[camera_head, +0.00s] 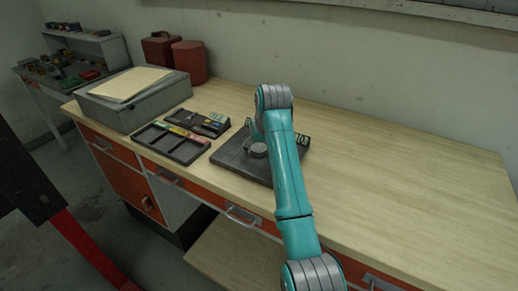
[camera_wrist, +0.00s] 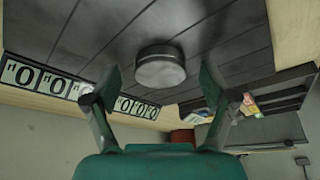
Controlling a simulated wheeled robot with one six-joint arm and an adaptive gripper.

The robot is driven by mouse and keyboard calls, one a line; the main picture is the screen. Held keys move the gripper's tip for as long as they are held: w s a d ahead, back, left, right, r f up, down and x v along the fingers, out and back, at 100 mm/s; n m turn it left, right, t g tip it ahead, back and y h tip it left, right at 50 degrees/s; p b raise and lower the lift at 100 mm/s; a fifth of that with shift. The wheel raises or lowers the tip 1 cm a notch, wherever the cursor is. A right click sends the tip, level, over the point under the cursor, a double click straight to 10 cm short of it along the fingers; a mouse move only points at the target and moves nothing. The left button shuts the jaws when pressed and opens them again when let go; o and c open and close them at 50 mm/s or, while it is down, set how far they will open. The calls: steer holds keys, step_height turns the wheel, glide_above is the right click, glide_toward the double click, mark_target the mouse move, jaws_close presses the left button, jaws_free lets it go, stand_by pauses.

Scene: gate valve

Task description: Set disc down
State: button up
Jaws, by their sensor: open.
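A grey round disc (camera_wrist: 160,68) rests on a dark slatted board (camera_wrist: 225,40) in the wrist view. The head view also shows the disc (camera_head: 258,150) on the board (camera_head: 232,158), partly beside my teal arm. My gripper (camera_wrist: 158,85) is open, with one finger on each side of the disc and a gap between each finger and the disc. In the head view my arm hides the gripper's fingers and part of the board. A strip of white labels with dark characters (camera_wrist: 45,80) runs along one edge of the board.
A dark compartment tray (camera_head: 170,142) with small coloured items lies left of the board. A grey box (camera_head: 135,108) with papers on top and red canisters (camera_head: 188,62) stand further left. The wooden bench top (camera_head: 420,165) is clear on the right.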

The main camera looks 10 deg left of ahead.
steer(key=c, duration=1.5)
jaws_close()
steer(key=shift+r, duration=0.15)
